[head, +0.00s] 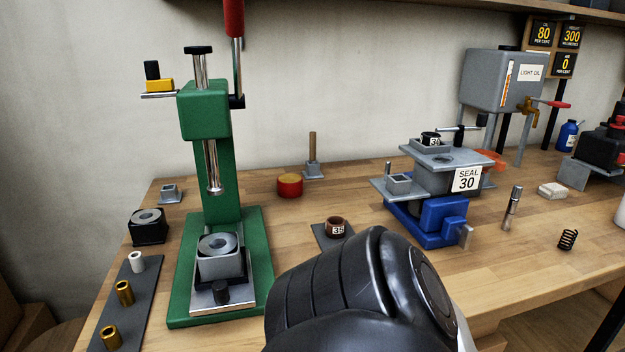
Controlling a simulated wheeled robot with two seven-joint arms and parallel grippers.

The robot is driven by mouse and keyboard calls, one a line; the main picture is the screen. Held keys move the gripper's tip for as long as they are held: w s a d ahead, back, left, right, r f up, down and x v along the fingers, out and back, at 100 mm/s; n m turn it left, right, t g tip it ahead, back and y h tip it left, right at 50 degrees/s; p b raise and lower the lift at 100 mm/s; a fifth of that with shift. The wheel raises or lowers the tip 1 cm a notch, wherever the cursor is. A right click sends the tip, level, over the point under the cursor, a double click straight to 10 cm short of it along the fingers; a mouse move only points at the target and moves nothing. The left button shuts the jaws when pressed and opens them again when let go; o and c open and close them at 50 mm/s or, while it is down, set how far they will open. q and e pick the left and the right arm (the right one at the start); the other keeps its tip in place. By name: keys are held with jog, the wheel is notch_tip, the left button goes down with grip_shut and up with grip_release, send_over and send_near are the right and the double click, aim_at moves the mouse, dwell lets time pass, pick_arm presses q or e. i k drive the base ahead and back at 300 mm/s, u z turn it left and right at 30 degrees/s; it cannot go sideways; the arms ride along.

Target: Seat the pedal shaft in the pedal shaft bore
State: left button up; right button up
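No part is labelled as the pedal shaft. A slim steel and dark pin (512,206) stands upright on the bench at the right and may be it. A grey block marked SEAL 30 (434,178) sits over a blue vise (440,216); a dark round opening shows in its top plate, but I cannot tell whether this is the pedal shaft bore. A black arm link of mine (350,290) fills the bottom middle and hides the bench behind it. Neither of my grippers shows.
A green press (208,110) with a red-handled lever stands at the left. A dark strip (127,310) holds brass and white bushings. A grey oil tank (492,82), a coil spring (568,239) and a white block (552,190) are at the right. Bare bench lies around the pin.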

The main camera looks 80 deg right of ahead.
aim_at(434, 165)
jog(key=k, duration=1.2)
jog(key=z, duration=0.35)
